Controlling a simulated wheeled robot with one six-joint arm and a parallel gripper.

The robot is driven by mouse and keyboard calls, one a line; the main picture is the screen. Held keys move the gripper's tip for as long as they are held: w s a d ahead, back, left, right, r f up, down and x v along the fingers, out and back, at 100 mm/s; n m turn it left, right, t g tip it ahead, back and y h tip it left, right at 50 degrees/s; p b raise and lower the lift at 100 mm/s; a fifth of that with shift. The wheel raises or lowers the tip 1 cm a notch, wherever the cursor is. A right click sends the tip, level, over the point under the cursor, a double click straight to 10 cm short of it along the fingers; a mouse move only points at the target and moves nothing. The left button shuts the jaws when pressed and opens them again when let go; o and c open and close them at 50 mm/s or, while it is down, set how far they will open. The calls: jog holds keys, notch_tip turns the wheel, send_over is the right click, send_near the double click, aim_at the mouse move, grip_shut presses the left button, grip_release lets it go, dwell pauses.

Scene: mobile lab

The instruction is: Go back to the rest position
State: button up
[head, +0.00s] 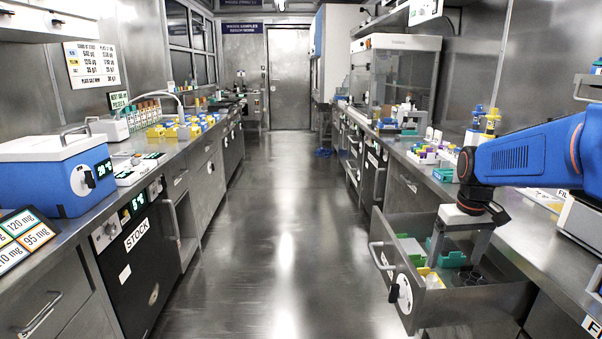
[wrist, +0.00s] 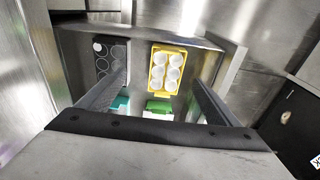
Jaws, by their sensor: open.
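My gripper (head: 458,250) points down over an open drawer (head: 455,308) under the right counter. In the wrist view my gripper (wrist: 160,78) is open, with its two fingers spread and nothing between them. Below are a yellow rack (wrist: 155,86) with several white round items, a dark rack (wrist: 98,47) with round wells, a green item (wrist: 158,107) and a teal item (wrist: 120,103). The fingers hide parts of the drawer's contents. I cannot tell how far the fingertips are above these items.
The drawer juts into the aisle. The right counter holds a teal block (head: 443,174), a rack of coloured caps (head: 423,156) and a glass-fronted cabinet (head: 395,75). A blue cool box (head: 55,185) stands on the left counter. The aisle floor (head: 285,220) is clear.

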jog(key=s+a+t, duration=0.1)
jog(key=s+a, duration=0.2)
jog(key=s, duration=0.5)
jog(key=s+a+f+t, duration=0.1)
jog(key=s+a, duration=0.3)
jog(key=s, duration=0.4)
jog(key=s+a+f+t, duration=0.1)
jog(key=s+a, duration=0.2)
jog(key=s, duration=0.5)
jog(key=shift+a+f+t, duration=0.25)
jog(key=shift+a+t, duration=0.05)
